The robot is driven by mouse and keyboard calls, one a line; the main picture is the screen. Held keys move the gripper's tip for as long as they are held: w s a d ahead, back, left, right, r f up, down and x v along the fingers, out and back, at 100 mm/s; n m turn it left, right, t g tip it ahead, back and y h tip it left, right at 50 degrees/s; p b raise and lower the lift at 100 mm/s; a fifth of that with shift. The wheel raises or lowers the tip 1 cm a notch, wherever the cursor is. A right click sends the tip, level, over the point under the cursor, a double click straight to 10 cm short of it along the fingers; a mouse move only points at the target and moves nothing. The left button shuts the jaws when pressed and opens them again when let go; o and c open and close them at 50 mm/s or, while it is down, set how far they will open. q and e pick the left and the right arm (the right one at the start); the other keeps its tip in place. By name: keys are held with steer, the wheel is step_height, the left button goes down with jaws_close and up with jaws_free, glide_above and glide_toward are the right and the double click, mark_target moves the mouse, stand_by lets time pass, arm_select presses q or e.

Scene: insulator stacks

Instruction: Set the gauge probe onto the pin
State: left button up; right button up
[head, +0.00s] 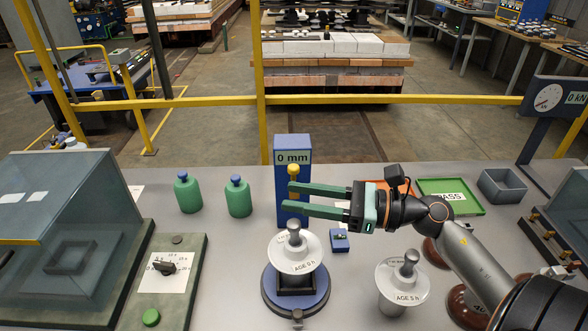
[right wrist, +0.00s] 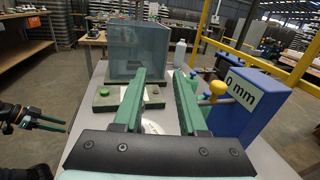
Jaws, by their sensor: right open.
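The gauge (head: 279,158) is a blue post reading "0 mm"; it also shows in the right wrist view (right wrist: 256,108). Its probe has a yellow knob (head: 294,171) at the post's front. In the right wrist view the knob (right wrist: 217,87) lies outside the jaws, right of the right finger. My right gripper (head: 287,197) is open and empty, its fingers crossing in front of the post. The grey pin (head: 294,228) stands upright on a white "AGE 0 h" insulator disc (head: 296,258) on a round blue stand, below the gripper. My left gripper (right wrist: 60,124) shows only in the right wrist view, apparently open and empty.
A second insulator (head: 402,287) stands at right. A blue block (head: 340,241) sits behind it, near the gauge. Two green bottles (head: 187,194) (head: 238,197), a glass-covered box (head: 60,225) and a dial panel (head: 165,280) stand left. A green tray (head: 452,208) and grey bin (head: 502,187) lie back right.

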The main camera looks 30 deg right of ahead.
mark_target(294, 166)
steer(key=s+d+f+m+t+h, duration=0.1)
steer(key=s+d+m+t+h, duration=0.35)
steer(key=d, duration=0.45)
steer(key=shift+g+h, duration=0.45)
steer(key=shift+h, duration=0.2)
steer(key=shift+p+x, duration=2.75)
steer(key=shift+x, duration=4.2)
steer(key=shift+c, duration=0.3)
jaws_close()
steer(key=shift+d, duration=0.1)
